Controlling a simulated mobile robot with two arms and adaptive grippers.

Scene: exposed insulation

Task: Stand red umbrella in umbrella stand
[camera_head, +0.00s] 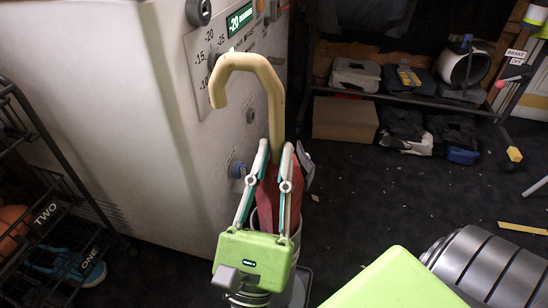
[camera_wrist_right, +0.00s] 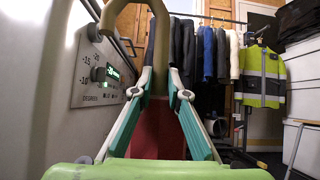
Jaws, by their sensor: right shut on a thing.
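The red umbrella (camera_head: 268,203) is upright in front of the white cabinet, with its tan hooked handle at the top. It also shows in the right wrist view (camera_wrist_right: 157,135), where its red body runs down behind the gripper. My right gripper (camera_head: 275,149) has its two fingers closed on the umbrella's upper part, just below the handle. A pale round container (camera_head: 297,238), apparently the umbrella stand, shows partly behind the gripper. The umbrella's lower end is hidden by the gripper, so I cannot tell how deep it sits. My left gripper is not in view.
The white cabinet (camera_head: 110,110) with a dial panel stands close on the left. A black wire rack (camera_head: 60,205) is at the far left. A low shelf with a cardboard box (camera_head: 345,120) stands at the back.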

